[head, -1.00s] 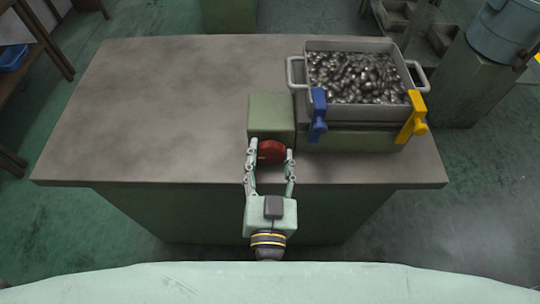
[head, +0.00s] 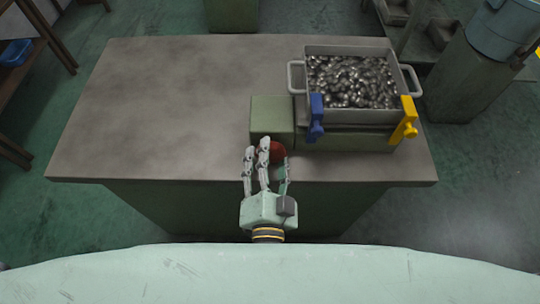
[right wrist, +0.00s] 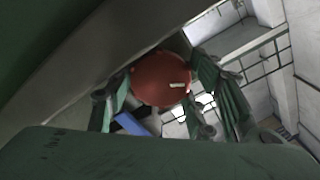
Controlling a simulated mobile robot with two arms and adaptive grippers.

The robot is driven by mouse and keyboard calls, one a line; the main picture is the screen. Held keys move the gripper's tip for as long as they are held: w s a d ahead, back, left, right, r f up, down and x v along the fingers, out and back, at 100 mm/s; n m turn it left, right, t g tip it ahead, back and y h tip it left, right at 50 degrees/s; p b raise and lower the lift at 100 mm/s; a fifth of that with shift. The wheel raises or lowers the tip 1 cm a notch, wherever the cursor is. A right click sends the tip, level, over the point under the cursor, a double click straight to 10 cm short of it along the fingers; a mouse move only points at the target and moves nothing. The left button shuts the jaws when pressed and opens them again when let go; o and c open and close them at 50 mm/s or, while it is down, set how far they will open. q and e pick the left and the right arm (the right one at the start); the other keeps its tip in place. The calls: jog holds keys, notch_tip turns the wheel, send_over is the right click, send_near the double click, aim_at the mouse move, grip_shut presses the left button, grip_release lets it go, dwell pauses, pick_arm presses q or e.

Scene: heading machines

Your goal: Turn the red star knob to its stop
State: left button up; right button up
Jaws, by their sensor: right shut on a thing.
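The red star knob (head: 277,152) sits on the front face of a green box (head: 272,117) near the table's front edge. My right gripper (head: 266,160) reaches it from the front and is shut on it, with fingers on both sides. In the head view the fingers hide part of the knob. In the right wrist view the knob (right wrist: 160,79) shows its round red face with a pale mark right of centre, between the fingers (right wrist: 163,92). My left gripper is not in view.
A grey bin (head: 352,118) full of shiny metal parts stands right of the box, with a blue clamp (head: 316,117) and a yellow clamp (head: 405,120) at its front. The table's left side (head: 170,110) is bare.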

jog(key=shift+d+f, duration=0.1)
jog(key=o, duration=1)
jog(key=shift+o, duration=0.5)
jog(key=shift+f, duration=0.15)
